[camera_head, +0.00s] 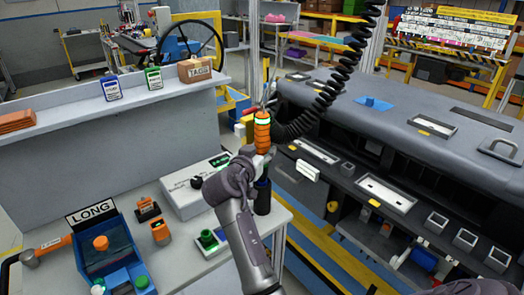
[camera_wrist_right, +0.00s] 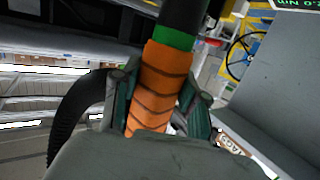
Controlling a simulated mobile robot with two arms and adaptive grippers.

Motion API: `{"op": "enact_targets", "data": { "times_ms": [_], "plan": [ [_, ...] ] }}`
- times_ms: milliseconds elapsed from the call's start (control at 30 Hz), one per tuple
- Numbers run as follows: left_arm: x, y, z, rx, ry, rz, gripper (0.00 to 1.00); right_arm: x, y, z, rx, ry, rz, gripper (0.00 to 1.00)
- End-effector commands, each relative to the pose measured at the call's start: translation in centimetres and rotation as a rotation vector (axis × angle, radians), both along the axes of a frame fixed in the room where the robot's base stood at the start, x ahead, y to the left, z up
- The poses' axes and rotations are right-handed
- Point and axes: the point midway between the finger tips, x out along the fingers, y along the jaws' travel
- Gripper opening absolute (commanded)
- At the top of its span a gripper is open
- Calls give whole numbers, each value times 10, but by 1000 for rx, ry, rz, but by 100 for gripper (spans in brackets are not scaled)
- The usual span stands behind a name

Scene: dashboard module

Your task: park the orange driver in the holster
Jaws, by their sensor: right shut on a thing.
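The orange driver (camera_head: 262,132) is upright above the bench's right corner, with a green ring near its top and a black coiled cord (camera_head: 335,75) beside it. My right gripper (camera_head: 262,153) is shut on its lower part. The right wrist view shows the ribbed orange grip (camera_wrist_right: 160,85) between the two fingers (camera_wrist_right: 160,105), with the green band and a dark section beyond. A dark upright cylinder (camera_head: 262,196), which may be the holster, shows just below the gripper, partly behind my arm; I cannot tell whether the driver touches it. My left gripper is not in view.
A blue bin (camera_head: 105,255) under a LONG sign and several small orange and green parts lie farther left. The large grey dashboard module (camera_head: 430,100) fills the right side, beyond a gap.

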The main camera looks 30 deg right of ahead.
Motion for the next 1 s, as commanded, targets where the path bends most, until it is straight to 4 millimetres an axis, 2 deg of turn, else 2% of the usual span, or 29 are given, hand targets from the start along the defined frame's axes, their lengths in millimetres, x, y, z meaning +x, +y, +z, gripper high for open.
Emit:
{"op": "enact_targets", "data": {
  "times_ms": [33,700,1000],
  "plan": [
    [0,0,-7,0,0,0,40,0,0,-7,0,1,1,0],
    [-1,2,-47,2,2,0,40,0,0,-52,0,1,0,0],
    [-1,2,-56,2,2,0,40,0,0,-62,0,1,0,0]
  ]
}}
